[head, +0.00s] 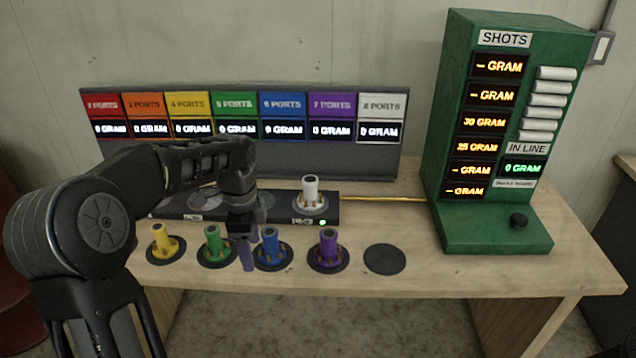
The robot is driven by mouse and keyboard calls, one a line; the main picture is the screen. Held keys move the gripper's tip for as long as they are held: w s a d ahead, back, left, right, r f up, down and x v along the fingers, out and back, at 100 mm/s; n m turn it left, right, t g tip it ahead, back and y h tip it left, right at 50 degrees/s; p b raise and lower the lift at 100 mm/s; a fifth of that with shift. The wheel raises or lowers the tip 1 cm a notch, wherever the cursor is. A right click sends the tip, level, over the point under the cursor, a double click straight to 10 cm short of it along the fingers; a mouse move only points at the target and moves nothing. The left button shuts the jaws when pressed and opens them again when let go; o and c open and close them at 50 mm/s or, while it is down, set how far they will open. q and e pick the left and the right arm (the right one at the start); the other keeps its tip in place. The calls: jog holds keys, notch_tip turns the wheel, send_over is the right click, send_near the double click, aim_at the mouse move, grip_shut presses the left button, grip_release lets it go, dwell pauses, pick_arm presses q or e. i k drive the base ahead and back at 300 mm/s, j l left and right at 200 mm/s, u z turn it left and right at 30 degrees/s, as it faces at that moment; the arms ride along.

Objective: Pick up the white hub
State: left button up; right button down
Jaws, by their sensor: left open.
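The white hub (311,194) stands upright on the right part of a black base strip on the table, beside a small green light. My left gripper (246,256) points down in front of the strip, between the green hub (213,241) and the blue hub (270,246). It is open, apart from the white hub and to its left. The gripper's fingers overlap the blue hub's left edge in the picture; whether they touch it cannot be told. My right gripper is out of view.
A yellow hub (164,242) and a purple hub (328,248) stand on dark pads in the front row. An empty pad (384,259) lies right of them. A port display panel (240,165) stands behind. A green SHOTS cabinet (494,240) stands at right, joined by a yellow cable (385,199).

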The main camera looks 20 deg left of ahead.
aim_at(310, 200)
jog(key=i, duration=1.15)
